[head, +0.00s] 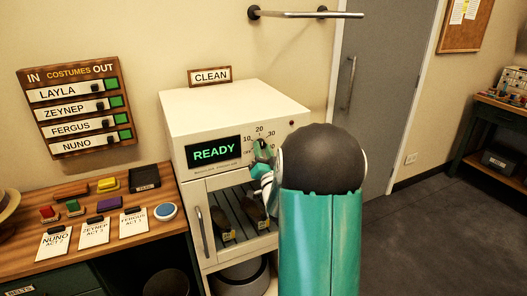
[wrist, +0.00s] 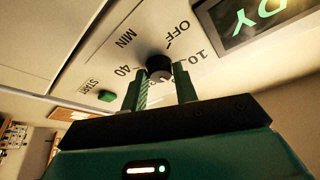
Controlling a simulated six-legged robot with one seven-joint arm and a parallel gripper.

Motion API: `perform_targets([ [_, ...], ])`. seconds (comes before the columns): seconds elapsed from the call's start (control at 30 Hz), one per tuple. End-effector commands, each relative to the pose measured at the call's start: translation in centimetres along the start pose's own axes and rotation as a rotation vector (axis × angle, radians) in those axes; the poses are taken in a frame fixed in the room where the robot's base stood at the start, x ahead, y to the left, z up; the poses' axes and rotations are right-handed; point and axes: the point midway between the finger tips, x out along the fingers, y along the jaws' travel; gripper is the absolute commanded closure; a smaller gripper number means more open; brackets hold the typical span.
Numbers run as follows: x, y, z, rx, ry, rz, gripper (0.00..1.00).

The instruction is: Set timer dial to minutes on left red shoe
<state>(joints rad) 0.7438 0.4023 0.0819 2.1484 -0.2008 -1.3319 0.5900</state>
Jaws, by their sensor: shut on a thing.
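The timer dial (wrist: 158,66) is a small black knob on the white cabinet's front panel, with the marks OFF, 10, 40 and MIN around it in the wrist view. My gripper (wrist: 161,76) has its two green fingers on either side of the dial and is shut on it. In the head view my gripper (head: 262,153) is at the panel below the marks 10, 20 and 30 and partly covers the dial. The dial's pointer is not clear. Two dark shoes, a left one (head: 223,226) and a right one (head: 254,211), with yellowish tags stand inside the cabinet; redness and any minutes are unreadable.
The cabinet (head: 225,105) has a display reading READY (head: 214,151) and a CLEAN sign (head: 210,76) on top. A green START button (wrist: 107,96) is near the dial. The wooden table (head: 110,255) at left carries cards and colored blocks. Open floor (head: 440,225) lies right.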

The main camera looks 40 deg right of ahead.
Motion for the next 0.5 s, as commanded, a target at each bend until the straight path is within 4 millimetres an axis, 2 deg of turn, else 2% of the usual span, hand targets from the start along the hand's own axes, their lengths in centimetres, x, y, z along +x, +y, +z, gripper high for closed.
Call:
perform_targets([
  [0.5,-0.03,0.02,0.04,0.049,-0.002,0.022,0.94],
])
